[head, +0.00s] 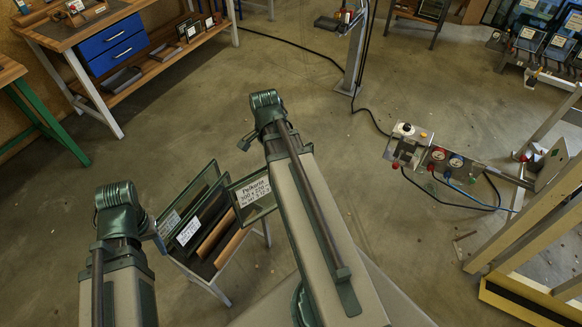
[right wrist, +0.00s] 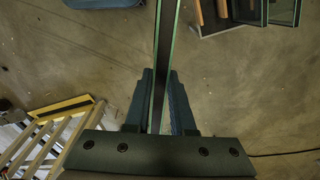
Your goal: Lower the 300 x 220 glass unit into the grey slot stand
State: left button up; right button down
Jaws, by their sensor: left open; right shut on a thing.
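The glass unit (head: 253,195), with a white label reading 300 x 220, shows in the head view beside my right arm, which hides its right part. In the right wrist view, the glass unit (right wrist: 165,55) is seen edge-on between the two fingers of my right gripper (right wrist: 160,95), which is shut on it. My right gripper is hidden in the head view. My left gripper (head: 158,240) is open beside a rack of panes, partly hidden by its own arm. I cannot tell which object is the grey slot stand.
A pale-legged rack (head: 218,290) holds several labelled panes just left of the glass unit. A workbench (head: 85,30) with blue drawers stands at upper left. A control panel (head: 440,160) with hoses and a yellow-edged frame (head: 520,300) stand on the right. Open floor lies between.

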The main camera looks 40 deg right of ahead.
jog(key=w+a+f+n+b, duration=0.2)
jog(key=w+a+f+b, duration=0.2)
jog(key=w+a, duration=0.2)
jog(key=w+a+f+n+t+b, duration=0.1)
jog(key=w+a+f+n+b, duration=0.2)
jog(key=a, duration=0.8)
jog(key=w+f+b, duration=0.1)
jog(key=w+f, duration=0.1)
jog(key=w, duration=0.1)
jog(key=shift+w, duration=0.25)
jog(key=shift+f, duration=0.1)
notch_tip(320, 180, down, 19)
jog(key=b, duration=1.9)
jog(key=shift+f+b, duration=0.35)
jog(key=shift+b, duration=0.1)
jog(key=c, duration=0.7)
grip_release()
